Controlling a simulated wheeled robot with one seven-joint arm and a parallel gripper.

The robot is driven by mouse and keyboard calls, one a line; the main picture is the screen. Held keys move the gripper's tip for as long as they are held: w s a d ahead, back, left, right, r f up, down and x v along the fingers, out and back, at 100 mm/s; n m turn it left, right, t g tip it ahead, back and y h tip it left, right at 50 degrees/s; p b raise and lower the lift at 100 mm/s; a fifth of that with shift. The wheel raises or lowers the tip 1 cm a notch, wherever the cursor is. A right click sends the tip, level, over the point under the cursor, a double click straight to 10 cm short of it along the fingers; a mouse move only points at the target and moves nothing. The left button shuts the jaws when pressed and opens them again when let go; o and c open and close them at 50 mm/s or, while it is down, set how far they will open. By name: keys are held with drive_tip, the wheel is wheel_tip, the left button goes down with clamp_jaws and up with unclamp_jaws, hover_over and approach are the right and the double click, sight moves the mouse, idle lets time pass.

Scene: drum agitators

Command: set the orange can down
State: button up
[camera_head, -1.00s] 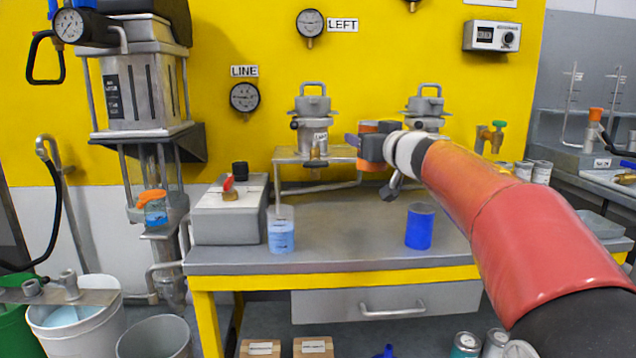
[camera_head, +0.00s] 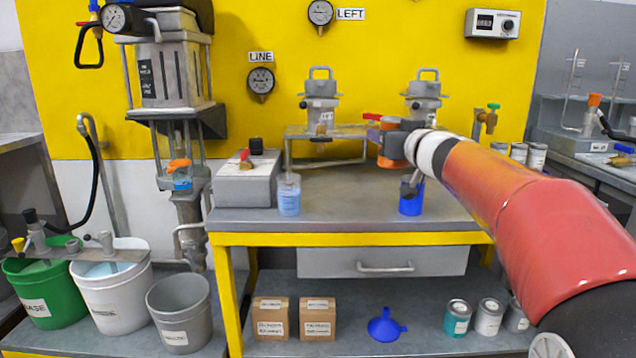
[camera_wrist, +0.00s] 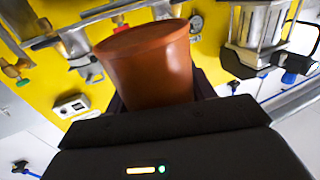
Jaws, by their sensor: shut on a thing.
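The orange can (camera_head: 393,161) is held by my gripper (camera_head: 388,143) above the back right part of the grey bench (camera_head: 345,205), in front of the raised stand. In the wrist view the orange can (camera_wrist: 150,65) fills the space between the fingers and looks whole. My gripper is shut on its side. In the head view a dark finger crosses the can's middle, and orange shows above and below it. I see no contact between the can and the bench.
A blue cup (camera_head: 411,205) stands on the bench just below my gripper, partly covered by it. A pale blue jar (camera_head: 289,197) and a grey box (camera_head: 246,185) stand at the left. The bench between jar and cup is clear. A low stand (camera_head: 325,132) is behind.

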wheel_tip(320, 180, down, 41)
drive_tip(key=s+m+h, duration=0.2)
drive_tip(key=m+h, duration=0.1)
drive_tip(key=h, duration=0.2)
drive_tip(key=s+f, duration=0.7)
drive_tip(key=f, duration=0.6)
drive_tip(key=shift+d+t, duration=0.2)
drive_tip(key=shift+t, duration=0.2)
drive_tip(key=shift+d, duration=0.1)
